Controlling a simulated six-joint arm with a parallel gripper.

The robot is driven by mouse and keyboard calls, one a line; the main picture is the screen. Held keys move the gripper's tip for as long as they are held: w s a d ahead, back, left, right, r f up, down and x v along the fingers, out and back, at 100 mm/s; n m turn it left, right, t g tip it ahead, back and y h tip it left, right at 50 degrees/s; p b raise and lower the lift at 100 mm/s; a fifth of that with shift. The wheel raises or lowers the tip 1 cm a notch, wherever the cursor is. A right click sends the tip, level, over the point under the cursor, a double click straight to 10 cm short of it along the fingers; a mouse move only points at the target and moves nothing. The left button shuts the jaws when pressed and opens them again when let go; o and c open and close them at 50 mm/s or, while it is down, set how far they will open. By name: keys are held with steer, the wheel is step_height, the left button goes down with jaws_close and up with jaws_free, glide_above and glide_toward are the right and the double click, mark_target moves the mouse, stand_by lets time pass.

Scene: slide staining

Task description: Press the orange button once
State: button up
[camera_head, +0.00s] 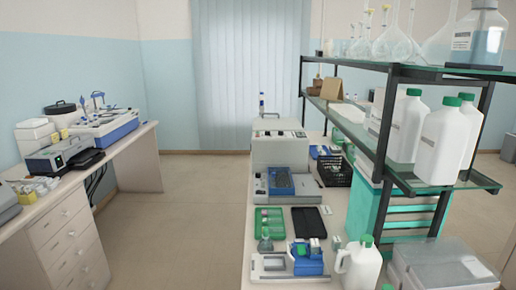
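I cannot make out an orange button in the head view; it may be too small or hidden. A grey-white device (262,187) with a blue top panel (281,181) stands on the middle bench. A taller white box-shaped device (280,152) stands behind it. Small dark and reddish details show near its top, too small to identify. A flat grey and blue instrument (268,266) lies at the near end of the bench. My gripper is not in view.
A green tray (262,220) and a black tray (309,222) lie on the bench. A white jug (360,266) stands at the near right. A glass shelf rack (390,110) with bottles overhangs the right side. A side bench (128,150) with instruments is at left.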

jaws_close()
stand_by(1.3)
